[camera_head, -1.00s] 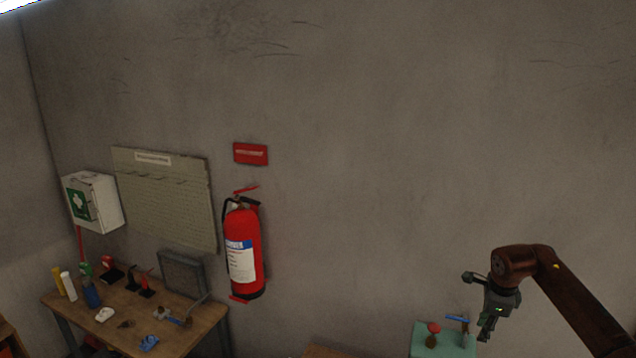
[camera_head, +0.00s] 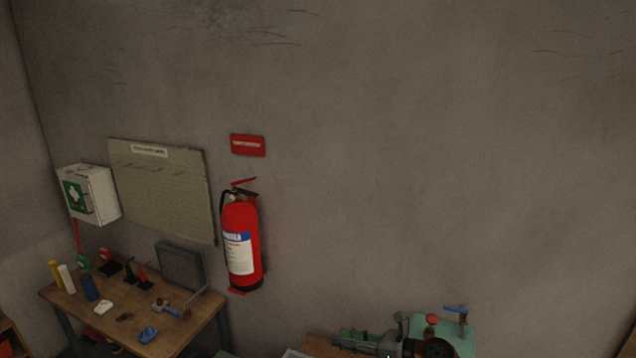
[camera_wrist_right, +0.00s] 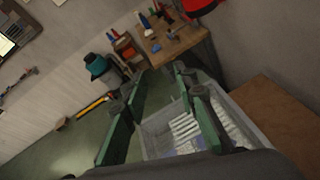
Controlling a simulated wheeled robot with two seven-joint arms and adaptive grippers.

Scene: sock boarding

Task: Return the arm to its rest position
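My right gripper (camera_head: 342,338) is at the bottom edge of the head view, pointing left. It also shows in the right wrist view (camera_wrist_right: 160,88), where its two green-padded fingers stand well apart with nothing held between them. Beyond and below the fingers is a grey bin (camera_wrist_right: 238,116) with white and bluish items in it; the fingers hide part of it. My left gripper is in neither view.
A wooden bench (camera_head: 186,336) with small tools and bottles stands at lower left. A fire extinguisher (camera_head: 241,240) hangs on the wall. The wall area above is clear.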

